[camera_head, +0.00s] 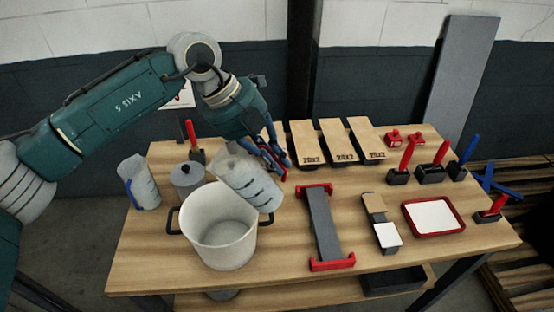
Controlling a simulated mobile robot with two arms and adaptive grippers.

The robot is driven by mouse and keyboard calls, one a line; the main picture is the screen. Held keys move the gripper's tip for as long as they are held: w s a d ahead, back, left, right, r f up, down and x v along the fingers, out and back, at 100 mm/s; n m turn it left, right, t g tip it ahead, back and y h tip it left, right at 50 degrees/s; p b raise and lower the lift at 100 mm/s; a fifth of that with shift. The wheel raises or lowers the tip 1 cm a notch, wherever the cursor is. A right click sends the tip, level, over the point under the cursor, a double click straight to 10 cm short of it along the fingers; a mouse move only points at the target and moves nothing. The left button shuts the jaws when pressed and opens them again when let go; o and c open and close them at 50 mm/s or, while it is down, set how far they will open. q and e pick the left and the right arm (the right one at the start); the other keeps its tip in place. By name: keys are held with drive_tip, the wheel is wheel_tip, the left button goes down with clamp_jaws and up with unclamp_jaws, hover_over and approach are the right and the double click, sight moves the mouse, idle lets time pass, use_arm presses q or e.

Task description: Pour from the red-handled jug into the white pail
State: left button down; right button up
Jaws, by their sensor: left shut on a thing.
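The white pail (219,238) stands upright on the workbench at the front left, its mouth open and dark handles at its sides. My left gripper (275,156) is shut on a clear jug (248,181) with graduation marks. A little red shows at the jug's handle side, mostly hidden by the fingers. The jug is tilted and held above the pail's back right rim. I cannot tell whether any contents are flowing or whether the jug touches the rim. My right gripper is out of view.
A blue-handled jug (139,183) and a grey lidded pot (187,179) stand left of and behind the pail. A grey bar with red ends (322,224) lies to its right. Farther right are a red tray (462,225) and red- and blue-handled tools in holders (431,172). Wooden boards (338,140) lie at the back.

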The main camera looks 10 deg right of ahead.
use_arm(q)
drive_tip(key=shift+a+r+h+b, duration=0.15)
drive_tip(key=shift+r+h+b, duration=0.2)
drive_tip(key=shift+h+b, duration=1.1)
idle(1.3)
drive_tip(key=shift+a+h+b, duration=0.5)
drive_tip(key=shift+h+b, duration=0.25)
drive_tip(key=shift+b, duration=1.6)
idle(1.2)
drive_tip(key=shift+f+b, duration=0.1)
drive_tip(key=shift+b, duration=0.3)
idle(0.5)
drive_tip(key=shift+a+h+b, duration=0.3)
drive_tip(key=shift+h+b, duration=0.3)
drive_tip(key=shift+b, duration=0.1)
